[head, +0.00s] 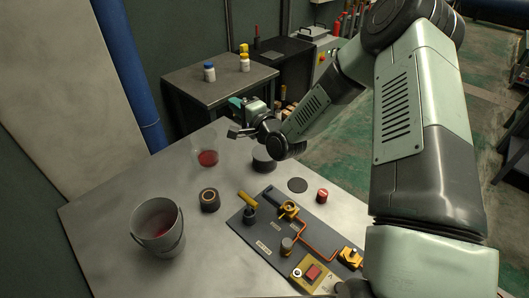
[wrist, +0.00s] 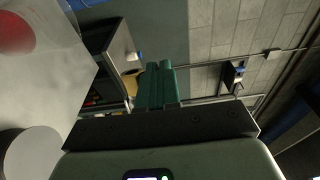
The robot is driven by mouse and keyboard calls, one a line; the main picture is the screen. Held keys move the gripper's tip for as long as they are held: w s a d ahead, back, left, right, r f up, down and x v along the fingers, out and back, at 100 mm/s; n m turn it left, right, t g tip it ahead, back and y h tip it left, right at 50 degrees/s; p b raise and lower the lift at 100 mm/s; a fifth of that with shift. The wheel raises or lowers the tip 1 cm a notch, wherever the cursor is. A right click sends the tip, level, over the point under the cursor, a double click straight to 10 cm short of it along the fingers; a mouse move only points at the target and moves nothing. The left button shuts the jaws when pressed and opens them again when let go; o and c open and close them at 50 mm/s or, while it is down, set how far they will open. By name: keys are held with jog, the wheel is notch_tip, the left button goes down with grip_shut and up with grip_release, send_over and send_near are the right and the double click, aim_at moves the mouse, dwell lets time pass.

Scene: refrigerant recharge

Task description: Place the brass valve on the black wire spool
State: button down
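A black ring-shaped thing with a tan core (head: 209,200), which looks like the black wire spool, stands on the grey table left of the board. A small brass valve-like fitting (head: 289,209) sits on the dark board, beside an orange-red tube. A second brass-yellow fitting (head: 350,257) stands at the board's right end; I cannot tell surely which is the task's valve. My gripper (head: 236,103) is raised above the table's far edge, away from both. Its green fingers, in the wrist view (wrist: 157,85), are together with nothing seen between them.
A metal bucket (head: 157,228) stands front left. A clear dish with red contents (head: 207,158), a dark cylinder (head: 264,160), a flat black disc (head: 297,185) and a red-capped can (head: 322,196) stand around. A side table (head: 205,83) holds bottles.

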send_over(259, 160)
jog(key=shift+m, duration=0.3)
notch_tip(259, 160, down, 10)
jog(key=shift+w+f, duration=0.1)
jog(key=shift+f, duration=2.2)
jog(key=shift+t+h, duration=0.3)
jog(key=shift+h, duration=0.1)
jog(key=c, duration=1.8)
grip_release()
jog(key=shift+f, duration=0.2)
jog(key=o, duration=0.4)
jog(key=shift+o, duration=0.2)
